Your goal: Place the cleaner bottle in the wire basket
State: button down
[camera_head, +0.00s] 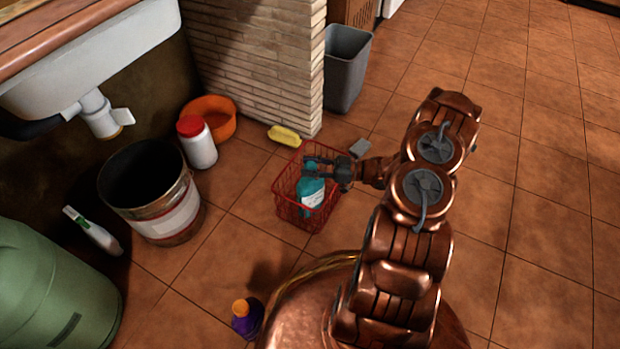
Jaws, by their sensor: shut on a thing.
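The cleaner bottle (311,190) is teal with a pale label and stands roughly upright, with its lower part within the outline of the red wire basket (289,209). The basket sits on the tiled floor in front of the brick pillar. My gripper (318,168) reaches in from the right over the basket and is shut on the upper part of the bottle. The fingers partly hide the bottle's top. I cannot tell whether the bottle's base touches the basket floor.
A yellow sponge (284,135), an orange basin (216,117), a white red-lidded jar (197,143) and a bucket (167,217) stand left. A purple bottle (242,321) is at the front. A grey bin (344,70) stands behind. Floor on the right is clear.

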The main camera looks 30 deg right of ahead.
aim_at(310, 189)
notch_tip(310, 189, down, 4)
jog(key=shift+f+b, duration=0.1)
jog(key=shift+b, duration=0.75)
jog(key=c, duration=0.7)
grip_release()
jog(key=shift+f, duration=0.1)
